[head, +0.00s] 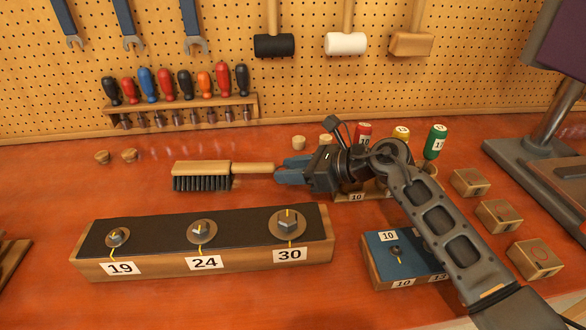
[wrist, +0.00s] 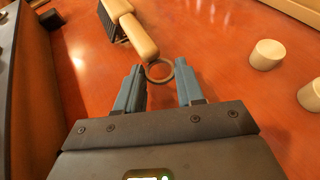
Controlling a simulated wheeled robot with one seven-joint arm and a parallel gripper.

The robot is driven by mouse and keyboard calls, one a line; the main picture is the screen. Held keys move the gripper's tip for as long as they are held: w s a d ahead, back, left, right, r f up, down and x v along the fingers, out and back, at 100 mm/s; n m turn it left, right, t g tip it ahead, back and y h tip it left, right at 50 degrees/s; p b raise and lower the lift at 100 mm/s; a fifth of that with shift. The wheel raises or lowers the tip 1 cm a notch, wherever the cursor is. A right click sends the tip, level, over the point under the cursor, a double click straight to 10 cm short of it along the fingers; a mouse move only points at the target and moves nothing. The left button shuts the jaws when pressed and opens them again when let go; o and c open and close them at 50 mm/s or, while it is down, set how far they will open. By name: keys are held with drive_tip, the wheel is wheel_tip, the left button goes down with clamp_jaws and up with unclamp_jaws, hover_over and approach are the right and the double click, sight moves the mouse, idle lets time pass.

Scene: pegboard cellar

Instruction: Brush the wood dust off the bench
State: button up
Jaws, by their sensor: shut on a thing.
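A hand brush (head: 202,168) with a wooden back, dark bristles and a pale handle is left of my gripper (head: 285,170) in the head view, bristles down. My gripper's blue fingers are shut on the handle end. In the wrist view, a ring at the end of the brush handle (wrist: 138,35) lies between the fingertips of my gripper (wrist: 158,70). The brush is over the reddish bench (head: 60,200); I cannot tell whether the bristles touch it. Faint pale streaks show behind the brush, but I cannot tell dust from reflections.
A long block (head: 205,266) with bolts marked 19, 24 and 30 lies in front of the brush. A blue-topped block (head: 380,245) sits under my arm. Wooden plugs (head: 130,155) and a screwdriver rack (head: 185,113) are behind. Small wooden boxes (head: 470,181) stand right.

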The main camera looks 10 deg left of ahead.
sight(253, 171)
drive_tip(key=shift+a+r+p, duration=0.15)
drive_tip(key=shift+a+p, duration=0.3)
drive_tip(key=shift+a, duration=1.25)
drive_tip(key=shift+s+a+f, duration=0.1)
drive_tip(key=shift+s+a, duration=0.15)
drive_tip(key=shift+a, duration=0.55)
drive_tip(key=shift+s+a+f, duration=0.1)
drive_tip(key=shift+s+a, duration=0.1)
drive_tip(key=shift+a, duration=0.55)
drive_tip(key=shift+s+a, duration=0.25)
drive_tip(key=shift+a, duration=0.55)
drive_tip(key=shift+p, duration=0.3)
wheel_tip(253, 171, up, 6)
drive_tip(key=p, duration=0.5)
drive_tip(key=shift+r, duration=0.15)
drive_tip(key=shift+r+p, duration=0.3)
drive_tip(key=shift+r, duration=1.05)
